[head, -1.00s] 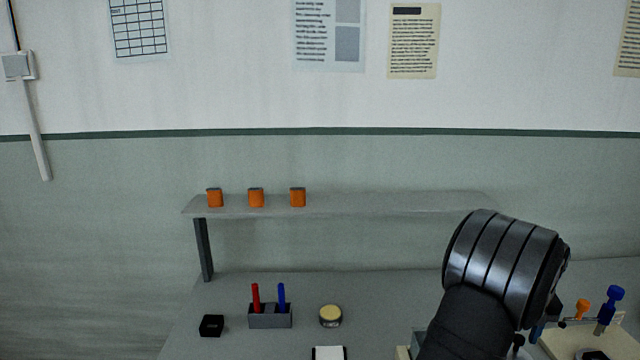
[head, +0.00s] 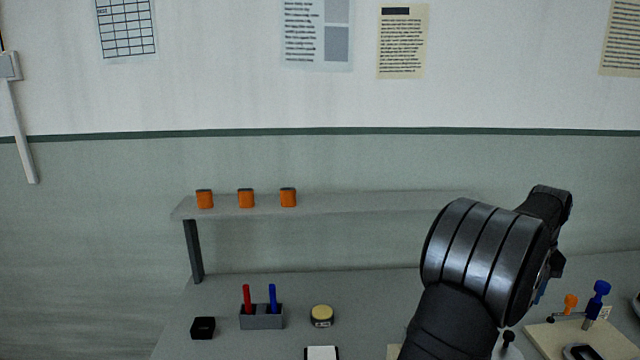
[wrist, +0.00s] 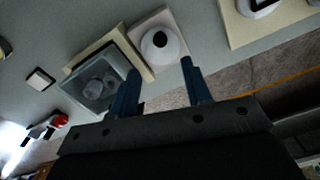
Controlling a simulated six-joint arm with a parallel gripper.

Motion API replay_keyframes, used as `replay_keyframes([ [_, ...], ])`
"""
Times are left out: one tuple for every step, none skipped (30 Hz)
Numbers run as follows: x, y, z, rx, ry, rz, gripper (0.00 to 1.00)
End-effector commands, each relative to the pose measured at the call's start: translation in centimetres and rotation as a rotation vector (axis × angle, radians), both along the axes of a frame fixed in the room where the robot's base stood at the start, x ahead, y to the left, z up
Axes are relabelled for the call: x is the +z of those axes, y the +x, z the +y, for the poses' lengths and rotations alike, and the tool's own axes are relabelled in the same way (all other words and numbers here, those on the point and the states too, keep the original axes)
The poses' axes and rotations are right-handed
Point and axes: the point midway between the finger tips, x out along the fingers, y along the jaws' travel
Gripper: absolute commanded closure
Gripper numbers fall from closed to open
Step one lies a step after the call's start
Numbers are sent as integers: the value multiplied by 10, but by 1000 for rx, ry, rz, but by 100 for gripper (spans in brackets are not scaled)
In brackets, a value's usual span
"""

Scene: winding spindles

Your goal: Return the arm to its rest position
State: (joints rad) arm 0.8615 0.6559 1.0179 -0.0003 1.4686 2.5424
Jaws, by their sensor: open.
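My arm (head: 480,255) rises at the right of the head view, its dark banded link hiding part of the table and shelf. My gripper (wrist: 160,68) shows in the wrist view with its two blue fingers apart and nothing between them. Beyond the fingertips lies a white square piece with a round dark-centred part (wrist: 160,44). A grey open box (wrist: 95,85) with round grey items inside is left of the fingers. In the head view the fingers are mostly hidden behind my arm.
A pen holder (head: 261,318), round tin (head: 321,315) and black box (head: 203,327) sit at left. A shelf (head: 340,202) holds three orange blocks (head: 246,198).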

Motion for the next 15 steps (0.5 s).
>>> replay_keyframes([
  [-12, -1, 1, 0, 4, 3, 55],
  [-18, 0, 0, 0, 3, 2, 55],
  [-26, 0, 1, 0, 3, 2, 55],
  [-32, 0, 1, 0, 2, 1, 55],
  [-38, 0, 0, 0, 3, 2, 55],
  [-46, 0, 0, 0, 2, 1, 55],
  [-52, 0, 1, 0, 3, 2, 55],
  [-58, 0, 1, 0, 3, 2, 55],
  [-66, 0, 1, 0, 3, 2, 55],
  [-72, 0, 1, 0, 3, 2, 55],
  [-78, 0, 0, 0, 2, 1, 55],
  [-86, 0, 1, 0, 2, 1, 55],
  [-92, 0, 1, 0, 2, 1, 55],
  [-99, 0, 1, 0, 4, 2, 55],
  [-106, 0, 1, 0, 2, 1, 55],
])
